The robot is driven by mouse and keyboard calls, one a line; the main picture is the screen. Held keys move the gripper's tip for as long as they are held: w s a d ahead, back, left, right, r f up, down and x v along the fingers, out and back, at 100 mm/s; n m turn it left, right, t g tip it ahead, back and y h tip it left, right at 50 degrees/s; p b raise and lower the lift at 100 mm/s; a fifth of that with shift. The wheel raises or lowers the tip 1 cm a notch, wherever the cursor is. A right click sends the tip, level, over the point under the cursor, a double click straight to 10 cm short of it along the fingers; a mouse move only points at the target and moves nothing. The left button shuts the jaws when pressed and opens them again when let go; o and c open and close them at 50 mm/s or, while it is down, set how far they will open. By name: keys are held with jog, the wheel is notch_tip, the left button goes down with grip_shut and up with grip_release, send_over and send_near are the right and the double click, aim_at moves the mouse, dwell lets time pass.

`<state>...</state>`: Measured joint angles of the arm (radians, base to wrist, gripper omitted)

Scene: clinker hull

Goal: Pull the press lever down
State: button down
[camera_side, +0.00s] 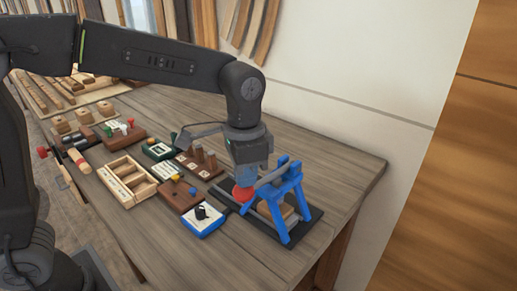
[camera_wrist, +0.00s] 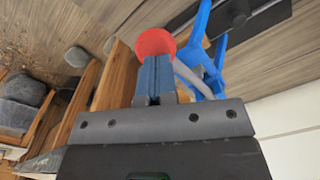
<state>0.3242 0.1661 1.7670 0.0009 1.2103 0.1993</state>
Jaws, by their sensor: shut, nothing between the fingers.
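The press has a blue frame (camera_side: 275,215) on a dark base, near the table's right end. Its grey lever (camera_side: 272,176) slopes down to the left toward a red knob (camera_side: 243,193). My gripper (camera_side: 244,184) is shut and empty, pointing down just over the knob. In the wrist view the closed fingertips (camera_wrist: 155,62) meet the edge of the red knob (camera_wrist: 155,42) in the picture. I cannot tell whether they touch it. The grey lever (camera_wrist: 192,80) runs beside the fingers toward the blue frame (camera_wrist: 202,38). My gripper hides part of the lever in the side view.
A white-and-blue box with a black dial (camera_side: 203,214) stands left of the press. A brown block with pegs (camera_side: 198,164) and an open wooden tray (camera_side: 126,181) stand farther left. The table is clear right of the press, with a wall behind.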

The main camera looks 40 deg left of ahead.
jog(key=shift+w+r, duration=0.35)
jog(key=shift+r, duration=0.45)
jog(key=shift+w+r, duration=0.35)
jog(key=shift+r, duration=0.55)
notch_tip(320, 180, up, 9)
jog(key=w, duration=0.1)
jog(key=shift+w, duration=0.4)
jog(key=s+a+f+n+t, duration=0.2)
jog(key=s+a+f, duration=0.3)
jog(key=s, duration=0.4)
jog(key=s+a+f+n+t, duration=0.3)
jog(key=s+a+f+n, duration=0.1)
jog(key=s+a, duration=0.3)
jog(key=shift+s+f+t, duration=0.3)
jog(key=shift+s+f, duration=0.4)
jog(key=shift+s, duration=0.45)
jog(key=c, duration=1.8)
grip_release()
